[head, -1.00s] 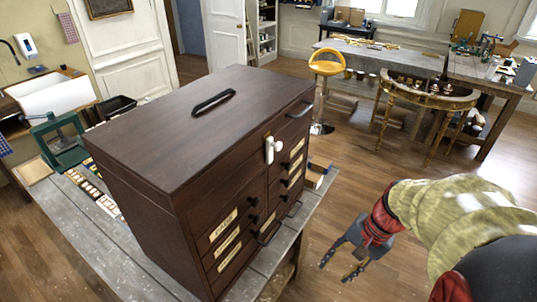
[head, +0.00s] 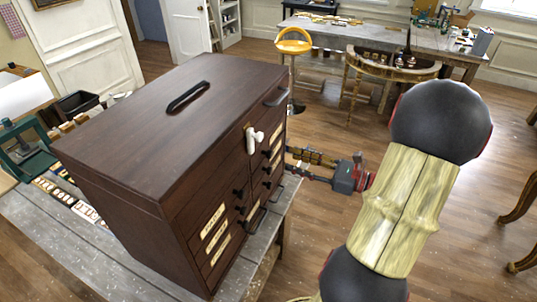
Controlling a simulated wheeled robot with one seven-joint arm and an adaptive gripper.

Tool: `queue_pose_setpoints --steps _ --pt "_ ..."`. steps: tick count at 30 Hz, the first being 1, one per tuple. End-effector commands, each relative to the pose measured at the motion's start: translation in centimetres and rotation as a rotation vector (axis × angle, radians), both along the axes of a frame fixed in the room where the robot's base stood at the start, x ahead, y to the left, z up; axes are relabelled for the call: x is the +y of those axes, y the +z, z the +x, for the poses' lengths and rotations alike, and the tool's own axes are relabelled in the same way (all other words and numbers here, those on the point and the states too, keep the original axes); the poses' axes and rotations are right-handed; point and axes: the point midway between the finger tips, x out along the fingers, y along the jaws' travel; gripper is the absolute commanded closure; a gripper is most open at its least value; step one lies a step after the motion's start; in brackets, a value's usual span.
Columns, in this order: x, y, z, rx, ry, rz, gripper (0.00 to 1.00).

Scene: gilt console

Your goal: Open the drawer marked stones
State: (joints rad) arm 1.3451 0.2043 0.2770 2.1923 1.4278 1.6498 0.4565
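A dark brown wooden chest (head: 185,130) stands on a grey table, its drawer front facing right. The drawers carry cream labels and black knobs in two columns. A near-column label (head: 214,220) and a far-column label (head: 276,150) show, but the writing is too small to read, so I cannot tell which drawer is marked stones. All visible drawers look shut. My gripper (head: 293,158) is to the right of the far column, fingers pointing left at the front. The fingers look apart, with nothing seen between them. Whether the tips touch a knob, I cannot tell.
A white latch (head: 254,140) sticks out from the chest's upper front. Black pull handles stick out lower down. The grey table (head: 130,265) runs under the chest. A yellow stool (head: 293,42) and a gilt console (head: 395,68) stand behind.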

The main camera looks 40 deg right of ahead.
Motion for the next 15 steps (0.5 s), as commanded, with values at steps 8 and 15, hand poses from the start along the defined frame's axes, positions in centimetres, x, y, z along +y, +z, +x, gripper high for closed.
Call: queue_pose_setpoints --steps 8,15 --pt "1.5 -0.1 3.1 0.006 0.008 0.005 0.61" --pt "2.7 -0.1 6.0 0.007 0.006 0.005 0.61"
